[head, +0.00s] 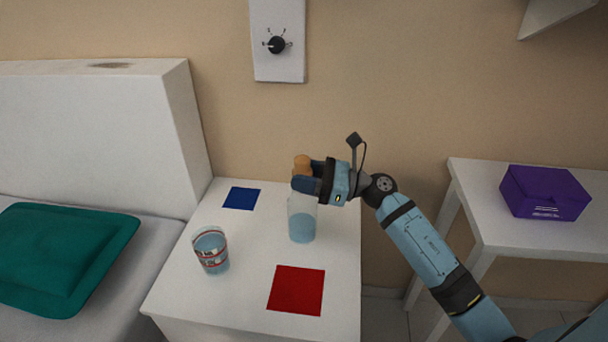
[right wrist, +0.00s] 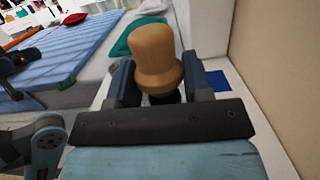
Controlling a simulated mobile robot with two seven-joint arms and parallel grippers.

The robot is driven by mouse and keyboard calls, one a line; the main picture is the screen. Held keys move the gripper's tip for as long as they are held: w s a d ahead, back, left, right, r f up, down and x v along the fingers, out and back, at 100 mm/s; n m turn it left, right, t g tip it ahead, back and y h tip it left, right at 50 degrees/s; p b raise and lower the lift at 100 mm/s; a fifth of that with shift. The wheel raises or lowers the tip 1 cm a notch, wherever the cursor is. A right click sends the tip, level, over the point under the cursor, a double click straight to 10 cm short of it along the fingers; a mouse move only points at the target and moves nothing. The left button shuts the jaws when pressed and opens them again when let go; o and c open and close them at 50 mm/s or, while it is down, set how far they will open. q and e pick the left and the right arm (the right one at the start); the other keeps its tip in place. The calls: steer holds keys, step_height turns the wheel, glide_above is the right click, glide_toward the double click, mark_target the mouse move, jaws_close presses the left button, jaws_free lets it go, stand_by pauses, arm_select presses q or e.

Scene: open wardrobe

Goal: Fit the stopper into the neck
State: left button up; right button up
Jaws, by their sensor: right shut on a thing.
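My right gripper (head: 305,185) is shut on the stopper, with its dark fingers on either side of it. The stopper (head: 302,164) is light brown with a rounded, wider top and sticks up above the fingers. In the right wrist view the stopper (right wrist: 156,58) stands between the two fingers (right wrist: 158,88). The clear bottle (head: 302,222) with pale blue liquid stands upright on the white table, directly below the gripper. The fingers hide the bottle's neck and the stopper's lower end, so I cannot tell whether they touch. My left gripper is not in the head view.
A glass (head: 211,250) with a patterned band stands left of the bottle on the white table (head: 250,280). A red square (head: 297,290) and a blue square (head: 241,198) lie flat there. A bed with a teal cushion (head: 58,255) is left; a purple box (head: 545,192) is right.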

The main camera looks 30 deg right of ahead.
steer(key=shift+f+b, duration=0.45)
steer(key=shift+b, duration=0.05)
stand_by(1.1)
steer(key=shift+s+a+f, duration=0.1)
steer(key=shift+a, duration=0.1)
stand_by(0.9)
steer(key=shift+a, duration=0.1)
stand_by(0.4)
stand_by(0.4)
